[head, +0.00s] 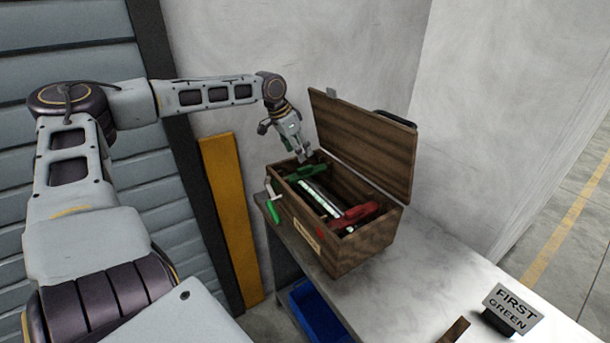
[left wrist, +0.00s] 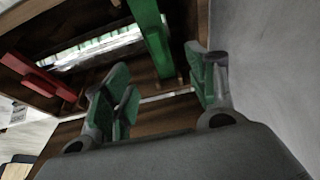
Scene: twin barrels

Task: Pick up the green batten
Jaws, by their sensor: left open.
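The green batten (head: 312,171) lies across the far left end of an open wooden box (head: 345,254). It also shows as a green bar (left wrist: 152,38) at the top of the left wrist view. A red batten (head: 354,216) lies across the other end of the box and shows in the left wrist view (left wrist: 40,76). My left gripper (head: 303,157) is above the green batten's end of the box. In the left wrist view its green-padded fingers (left wrist: 160,88) are apart with nothing between them, and the green bar lies beyond the gap. My right gripper is not in view.
The box's lid (head: 362,140) stands open behind it, near the wall. A white and green tube (head: 320,197) lies in the box between the battens. A sign reading "FIRST GREEN" (head: 513,306) stands on the table (head: 450,275). A blue bin (head: 318,312) is below.

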